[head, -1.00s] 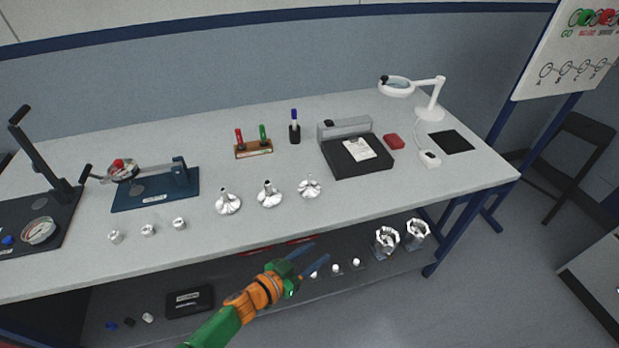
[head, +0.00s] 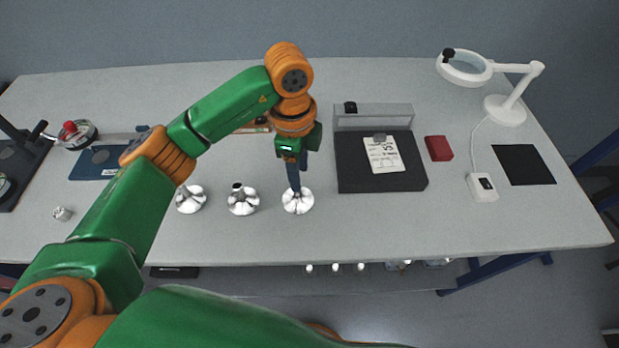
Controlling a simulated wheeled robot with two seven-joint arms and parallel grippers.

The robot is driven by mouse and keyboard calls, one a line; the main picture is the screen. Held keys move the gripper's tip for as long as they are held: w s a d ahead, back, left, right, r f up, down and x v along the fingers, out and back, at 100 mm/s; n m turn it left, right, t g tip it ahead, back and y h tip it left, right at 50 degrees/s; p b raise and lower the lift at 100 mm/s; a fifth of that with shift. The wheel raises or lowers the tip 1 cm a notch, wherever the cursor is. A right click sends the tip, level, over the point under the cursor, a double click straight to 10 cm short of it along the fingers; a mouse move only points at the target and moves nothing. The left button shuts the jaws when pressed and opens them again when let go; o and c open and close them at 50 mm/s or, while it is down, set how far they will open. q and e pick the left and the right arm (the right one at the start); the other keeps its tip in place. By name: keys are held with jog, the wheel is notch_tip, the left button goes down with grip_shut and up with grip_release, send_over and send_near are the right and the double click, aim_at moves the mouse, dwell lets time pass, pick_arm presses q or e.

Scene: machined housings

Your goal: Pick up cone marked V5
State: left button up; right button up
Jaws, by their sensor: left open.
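Three silvery flanged cones stand in a row on the grey table: a left one (head: 190,199), a middle one (head: 243,200) and a right one (head: 298,202). I cannot read a V5 mark on any of them. My left gripper (head: 296,186) points down over the right cone, with its dark fingers at the cone's narrow top. The fingers hide that top, and I cannot tell whether they touch it. The gripper is open. My right gripper is not in view.
A black tray (head: 350,173) with a paper card (head: 384,155) stands right of the gripper. A red block (head: 438,148), a white magnifier lamp (head: 504,108) and a black mat (head: 523,164) lie farther right. The table's front strip is clear.

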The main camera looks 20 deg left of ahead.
aim_at(298, 199)
pick_arm(q)
jog(key=f+p, duration=0.1)
jog(key=f, duration=0.1)
jog(key=f+p, duration=0.1)
jog(key=shift+s+a+f+p, duration=0.25)
jog(key=shift+a+f+p, duration=0.05)
jog(key=shift+a, duration=0.05)
notch_tip(298, 199, down, 3)
jog(key=shift+r, duration=0.15)
jog(key=shift+w, duration=0.1)
grip_shut()
